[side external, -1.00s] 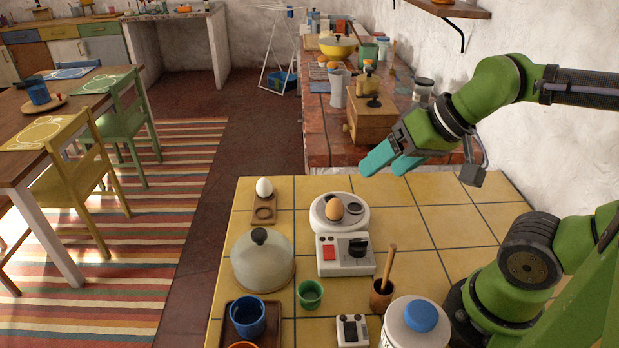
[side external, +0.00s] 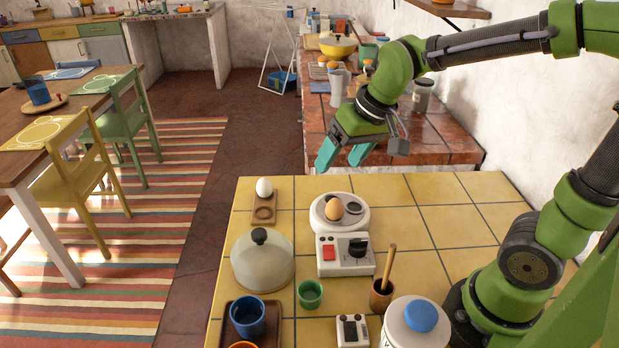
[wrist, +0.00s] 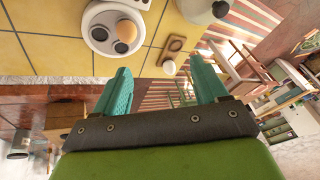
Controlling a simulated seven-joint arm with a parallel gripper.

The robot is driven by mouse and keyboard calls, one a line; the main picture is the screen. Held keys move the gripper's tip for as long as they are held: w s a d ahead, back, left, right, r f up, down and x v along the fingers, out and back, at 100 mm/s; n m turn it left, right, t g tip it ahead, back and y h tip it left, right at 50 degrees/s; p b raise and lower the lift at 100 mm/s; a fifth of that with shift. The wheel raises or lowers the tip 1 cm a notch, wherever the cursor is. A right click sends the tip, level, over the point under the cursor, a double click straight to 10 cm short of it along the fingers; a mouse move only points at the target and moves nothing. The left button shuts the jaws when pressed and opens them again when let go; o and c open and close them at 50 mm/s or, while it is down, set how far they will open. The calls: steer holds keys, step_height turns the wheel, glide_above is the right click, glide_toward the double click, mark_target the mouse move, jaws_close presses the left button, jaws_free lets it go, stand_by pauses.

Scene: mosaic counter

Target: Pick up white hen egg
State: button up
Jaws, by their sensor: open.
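The white hen egg (side external: 264,187) sits in one hole of a small wooden holder (side external: 265,215) at the far left of the yellow tiled counter. It also shows in the wrist view (wrist: 169,66), ahead of the gap between the fingers. A brown egg (side external: 333,209) rests on the round white egg cooker (side external: 329,226) to its right. My gripper (side external: 343,161) is open and empty, with teal fingers pointing down. It is above the counter's far edge, to the right of the white egg and apart from it. In the wrist view, both fingers (wrist: 163,88) are spread.
A domed cover (side external: 263,262) stands in front of the wooden holder. A green cup (side external: 310,293), a mortar with pestle (side external: 382,291) and a blue cup (side external: 248,316) on a tray are nearer. The right part of the tiled counter (side external: 450,215) is clear.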

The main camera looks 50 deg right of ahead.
steer(key=w+f+n+h, duration=0.15)
steer(key=w+f, duration=0.35)
steer(key=w, duration=0.8)
steer(key=n, duration=0.2)
glide_toward(265, 179)
steer(key=shift+m, duration=0.25)
steer(key=x, duration=0.6)
steer(key=shift+s+a+f, duration=0.2)
steer(key=shift+s+f, duration=0.05)
steer(key=shift+s, duration=0.05)
steer(key=shift+w+x, duration=0.15)
steer(key=shift+x, duration=1.15)
steer(key=shift+w+x, duration=0.15)
steer(key=shift+x, duration=1.2)
steer(key=shift+d+r, duration=0.15)
steer(key=c, duration=0.9)
